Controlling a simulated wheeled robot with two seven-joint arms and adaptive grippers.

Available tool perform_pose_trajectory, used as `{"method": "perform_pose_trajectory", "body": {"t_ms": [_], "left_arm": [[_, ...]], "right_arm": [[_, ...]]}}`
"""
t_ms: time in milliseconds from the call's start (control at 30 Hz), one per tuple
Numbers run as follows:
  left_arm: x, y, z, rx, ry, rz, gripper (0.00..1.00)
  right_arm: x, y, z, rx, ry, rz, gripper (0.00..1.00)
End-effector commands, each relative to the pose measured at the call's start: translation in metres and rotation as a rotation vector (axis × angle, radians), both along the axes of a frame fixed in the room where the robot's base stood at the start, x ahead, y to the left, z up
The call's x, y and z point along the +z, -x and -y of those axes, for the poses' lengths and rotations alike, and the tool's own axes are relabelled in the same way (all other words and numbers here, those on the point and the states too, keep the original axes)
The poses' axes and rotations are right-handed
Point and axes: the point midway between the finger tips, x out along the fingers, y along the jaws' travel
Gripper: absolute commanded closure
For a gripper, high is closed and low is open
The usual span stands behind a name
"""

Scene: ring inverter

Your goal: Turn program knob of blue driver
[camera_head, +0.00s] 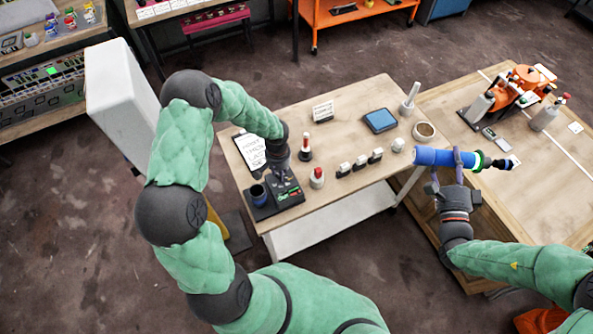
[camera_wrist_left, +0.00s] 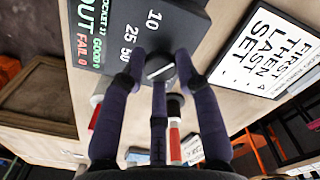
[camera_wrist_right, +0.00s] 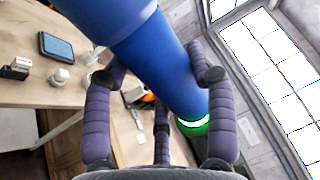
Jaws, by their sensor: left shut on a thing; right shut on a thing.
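The blue driver (camera_head: 432,157) is held roughly level over the gap between the two tables. My right gripper (camera_head: 447,172) is shut around its body; in the right wrist view the blue driver (camera_wrist_right: 150,52) lies between the fingers, with a lit green ring (camera_wrist_right: 193,122) at one end. A dark station box (camera_head: 275,205) stands on the left table. In the left wrist view its dark panel (camera_wrist_left: 118,18) bears the numbers 10, 25 and 50 and "OUT FAIL". My left gripper (camera_wrist_left: 162,66) is shut on a round knob (camera_wrist_left: 159,68) beside these numbers.
A clipboard (camera_head: 250,148) with a printed sheet lies behind the box. A red-topped button (camera_head: 317,177), a red-and-white post (camera_head: 305,150) and several small blocks stand to its right.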

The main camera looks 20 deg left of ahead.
Motion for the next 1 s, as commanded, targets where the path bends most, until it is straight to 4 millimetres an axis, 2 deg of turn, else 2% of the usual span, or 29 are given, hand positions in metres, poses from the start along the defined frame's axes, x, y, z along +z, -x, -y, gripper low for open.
{"method": "perform_pose_trajectory", "body": {"t_ms": [600,1000], "left_arm": [[0.0004,-0.0003,0.0003,-0.452,0.0,0.001,1.0],[0.0005,-0.0007,0.0001,-0.61,0.0,0.002,1.0]], "right_arm": [[-0.0014,-0.0007,0.0006,-0.001,0.001,0.007,0.85],[-0.0005,-0.0007,0.0007,-0.001,0.001,0.007,0.85]]}}
